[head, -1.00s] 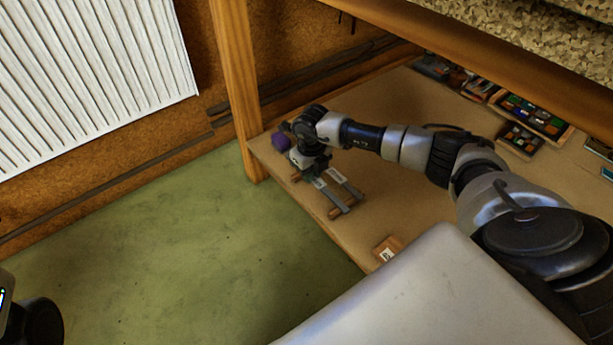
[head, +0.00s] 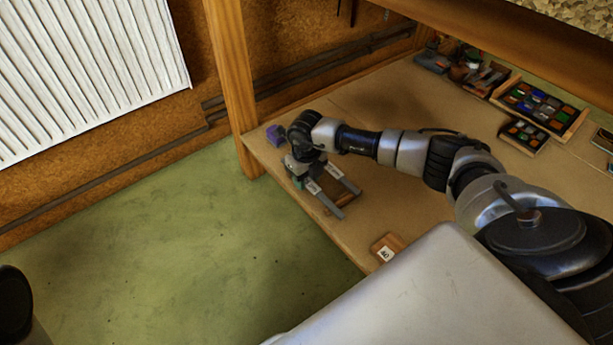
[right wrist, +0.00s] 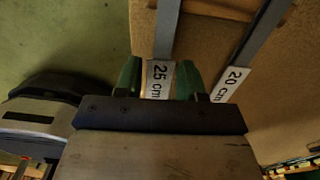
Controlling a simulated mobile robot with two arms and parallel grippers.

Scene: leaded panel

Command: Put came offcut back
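A grey came offcut labelled 25 cm (right wrist: 165,30) runs between the green fingers of my right gripper (right wrist: 158,82) in the right wrist view. The fingers sit close on both sides of its label, shut on it. In the head view my right gripper (head: 303,178) points down over the shelf's front left corner. The held offcut (head: 330,204) lies low at a small wooden rack (head: 369,193). A second grey offcut labelled 20 cm (right wrist: 262,35) lies beside it, apart from the fingers; it also shows in the head view (head: 346,182). Whether the held offcut touches the rack is unclear. My left gripper is not in view.
A purple block (head: 275,133) stands at the shelf corner beside a wooden post (head: 232,80). A wooden block labelled 40 (head: 387,247) sits at the front edge of the shelf (head: 400,205). Trays of coloured pieces (head: 540,107) stand farther back. An upper board overhangs the shelf.

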